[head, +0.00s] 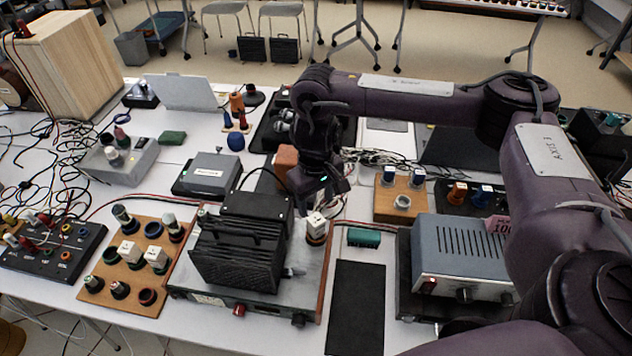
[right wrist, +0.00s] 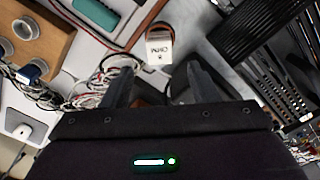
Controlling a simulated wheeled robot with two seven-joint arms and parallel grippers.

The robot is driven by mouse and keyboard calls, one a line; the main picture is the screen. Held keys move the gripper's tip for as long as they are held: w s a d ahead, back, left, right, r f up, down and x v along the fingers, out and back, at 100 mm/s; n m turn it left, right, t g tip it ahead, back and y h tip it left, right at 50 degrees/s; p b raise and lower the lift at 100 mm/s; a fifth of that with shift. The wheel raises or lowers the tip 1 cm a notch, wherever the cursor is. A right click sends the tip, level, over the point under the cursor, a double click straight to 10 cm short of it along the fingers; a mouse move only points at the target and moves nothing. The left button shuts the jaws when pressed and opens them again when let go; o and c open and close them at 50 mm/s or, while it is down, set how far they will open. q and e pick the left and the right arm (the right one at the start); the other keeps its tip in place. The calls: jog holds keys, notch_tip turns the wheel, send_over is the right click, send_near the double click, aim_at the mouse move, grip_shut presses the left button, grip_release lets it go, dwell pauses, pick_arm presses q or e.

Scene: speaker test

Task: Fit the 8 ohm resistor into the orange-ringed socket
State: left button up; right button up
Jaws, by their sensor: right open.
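A white block marked OHM (head: 316,222) stands in or on an orange-brown ringed socket (head: 316,239) at the right side of the grey test unit (head: 270,297). Its number is too small to read surely, and how deep it sits is unclear. My right gripper (head: 320,192) is open and empty just above and behind this block. In the right wrist view the white block (right wrist: 160,45) lies just beyond the gap between the open fingers (right wrist: 158,72), with the orange-brown ring (right wrist: 158,27) behind it. My left gripper is out of view.
A black finned box (head: 240,258) stands close left of the block. A teal block (head: 363,238) and a blue-grey instrument (head: 460,250) are to the right. A wooden board (head: 133,278) at left carries more white blocks and ringed sockets. A black mat (head: 357,305) in front is bare.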

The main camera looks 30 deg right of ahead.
aim_at(316, 219)
jog(key=shift+r+p, duration=0.3)
jog(key=shift+r, duration=1.75)
